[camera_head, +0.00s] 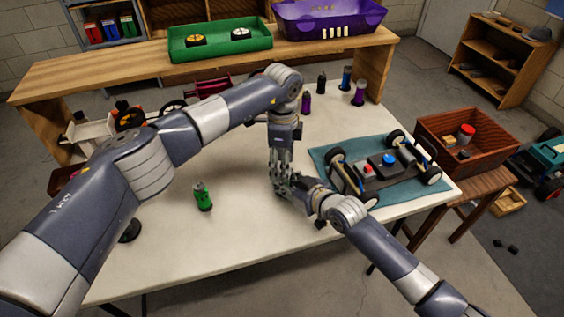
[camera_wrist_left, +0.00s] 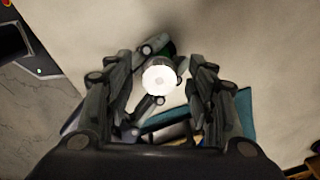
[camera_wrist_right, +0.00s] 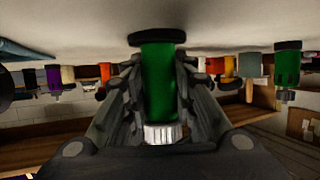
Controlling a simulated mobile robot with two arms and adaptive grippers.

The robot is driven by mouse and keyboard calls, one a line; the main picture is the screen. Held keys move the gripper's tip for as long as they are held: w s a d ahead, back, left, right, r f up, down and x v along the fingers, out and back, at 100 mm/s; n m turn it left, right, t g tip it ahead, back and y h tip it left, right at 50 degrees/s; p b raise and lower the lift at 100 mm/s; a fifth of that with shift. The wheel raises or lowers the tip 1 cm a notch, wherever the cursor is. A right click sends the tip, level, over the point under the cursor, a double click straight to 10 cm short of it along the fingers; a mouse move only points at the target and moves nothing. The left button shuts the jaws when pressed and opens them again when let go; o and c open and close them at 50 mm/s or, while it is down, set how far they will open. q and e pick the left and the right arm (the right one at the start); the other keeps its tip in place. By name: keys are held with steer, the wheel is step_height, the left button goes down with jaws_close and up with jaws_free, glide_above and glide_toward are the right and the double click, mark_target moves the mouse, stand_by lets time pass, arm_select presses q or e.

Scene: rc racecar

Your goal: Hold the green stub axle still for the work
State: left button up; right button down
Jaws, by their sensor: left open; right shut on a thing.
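A green stub axle (camera_wrist_right: 158,85) with a black end and a ribbed silver end (camera_wrist_right: 163,133) is between the fingers of my right gripper (camera_wrist_right: 160,72), which is shut on it. In the left wrist view its round pale end (camera_wrist_left: 158,79) faces the camera. My left gripper (camera_wrist_left: 165,70) is open, its fingers on either side of that end; contact cannot be told. In the head view my left gripper (camera_head: 282,172) comes down from above, meeting my right gripper (camera_head: 290,188); together they hide the held axle. Another green part (camera_head: 203,197) stands on the table to the left.
The car chassis (camera_head: 385,170) sits on a teal mat (camera_head: 326,152) at the right. Purple (camera_head: 358,93), blue (camera_head: 346,77) and dark (camera_head: 321,83) parts stand at the back. A wooden crate (camera_head: 440,120) is beside the table. The front of the white table (camera_head: 200,245) is mostly clear.

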arm_select(q)
steer(key=c, duration=1.1)
